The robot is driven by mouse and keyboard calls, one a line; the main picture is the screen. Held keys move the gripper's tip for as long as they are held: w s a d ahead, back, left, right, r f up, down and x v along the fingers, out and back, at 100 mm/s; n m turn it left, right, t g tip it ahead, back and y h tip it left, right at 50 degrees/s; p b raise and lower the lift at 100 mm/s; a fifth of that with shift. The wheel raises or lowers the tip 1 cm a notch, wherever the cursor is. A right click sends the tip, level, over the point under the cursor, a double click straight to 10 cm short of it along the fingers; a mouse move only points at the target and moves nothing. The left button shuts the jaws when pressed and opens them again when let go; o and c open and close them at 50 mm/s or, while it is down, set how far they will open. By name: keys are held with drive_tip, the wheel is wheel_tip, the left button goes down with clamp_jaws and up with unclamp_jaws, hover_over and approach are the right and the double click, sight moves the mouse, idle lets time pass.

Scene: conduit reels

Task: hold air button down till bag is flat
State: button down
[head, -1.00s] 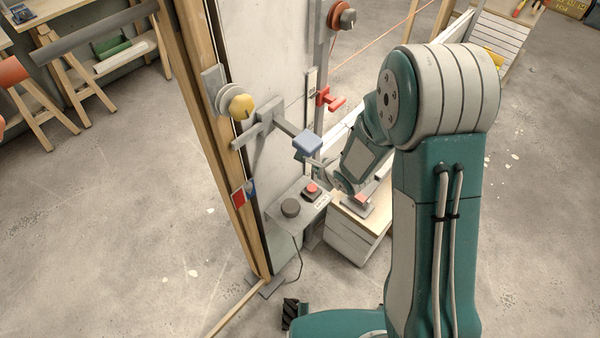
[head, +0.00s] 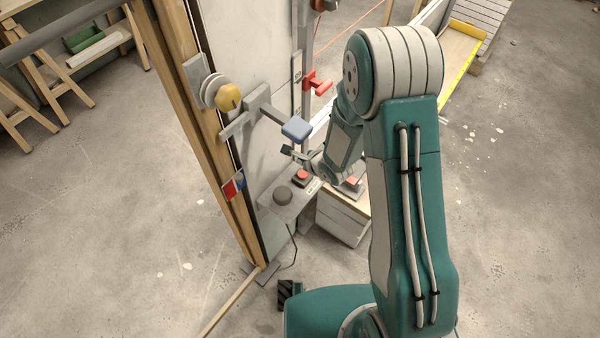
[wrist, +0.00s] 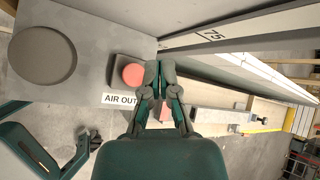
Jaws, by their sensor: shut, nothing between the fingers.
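The air button is a red push button (wrist: 132,76) on a dark base, beside an "AIR OUT" label (wrist: 120,100) in the wrist view. In the head view the red button (head: 302,175) sits on a grey control box (head: 275,205). My gripper (wrist: 159,68) is shut and empty, its fingertips just right of the button in the wrist view. In the head view my gripper (head: 288,150) is above and slightly left of the button; contact cannot be told. I cannot make out the bag in any view.
A dark round knob (head: 283,195) shares the box. A red handle (head: 316,82) is beyond.

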sight(304, 174)
drive_tip(key=f, duration=0.1)
drive_tip(key=d+f, duration=0.1)
drive_tip(key=f, duration=0.1)
drive_tip(key=shift+d+f, duration=0.1)
drive_tip(key=shift+a+f, duration=0.2)
drive_tip(key=shift+f, duration=0.25)
drive_tip(key=shift+a+f, duration=0.1)
drive_tip(key=shift+a, duration=0.2)
drive_tip(key=shift+d, duration=0.1)
drive_tip(key=shift+d, duration=0.2)
drive_tip(key=shift+a, duration=0.2)
drive_tip(key=shift+d, duration=0.1)
drive_tip(key=shift+f, duration=0.1)
drive_tip(key=shift+f, duration=0.2)
